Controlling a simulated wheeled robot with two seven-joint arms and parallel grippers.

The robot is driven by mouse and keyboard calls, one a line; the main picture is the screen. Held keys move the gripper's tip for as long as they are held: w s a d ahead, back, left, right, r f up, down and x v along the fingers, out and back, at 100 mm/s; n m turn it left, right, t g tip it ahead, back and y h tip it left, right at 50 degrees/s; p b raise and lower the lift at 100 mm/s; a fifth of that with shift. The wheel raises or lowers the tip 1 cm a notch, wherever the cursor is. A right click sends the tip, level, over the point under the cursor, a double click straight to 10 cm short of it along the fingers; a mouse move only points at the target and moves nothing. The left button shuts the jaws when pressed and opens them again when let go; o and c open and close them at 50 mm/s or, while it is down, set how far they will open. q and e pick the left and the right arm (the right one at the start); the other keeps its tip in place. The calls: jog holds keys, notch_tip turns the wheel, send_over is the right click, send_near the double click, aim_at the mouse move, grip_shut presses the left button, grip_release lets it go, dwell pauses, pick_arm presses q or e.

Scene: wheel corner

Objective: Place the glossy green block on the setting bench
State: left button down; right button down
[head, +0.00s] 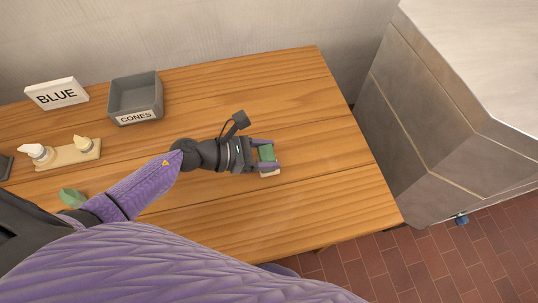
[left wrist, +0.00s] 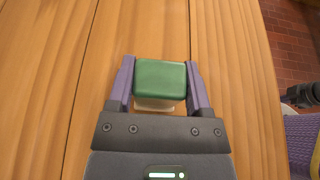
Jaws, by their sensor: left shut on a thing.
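The glossy green block (head: 266,153) is between the fingers of my left gripper (head: 267,154), over the right part of a wooden bench (head: 215,222). In the left wrist view, the green block (left wrist: 160,79) fills the space between the purple fingers, and my left gripper (left wrist: 160,85) is shut on it. A cream-white thing (head: 270,173) shows just under the block, and its edge also shows in the left wrist view (left wrist: 155,104). I cannot tell whether the block touches it. My right gripper cannot be made out.
A board with white pieces (head: 68,155) and a pale green piece (head: 72,197) lie left. A grey cabinet (head: 420,120) stands right. Bench wood around the gripper is clear.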

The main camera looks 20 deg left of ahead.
pick_arm(q)
jog(key=shift+f, duration=0.1)
jog(key=shift+c, duration=2.3)
grip_release()
jog(key=o, duration=0.5)
jog(key=shift+c, duration=0.2)
pick_arm(e)
jog(key=shift+s+d+f, duration=0.1)
jog(key=shift+s+d, duration=0.2)
jog(key=shift+w, duration=0.15)
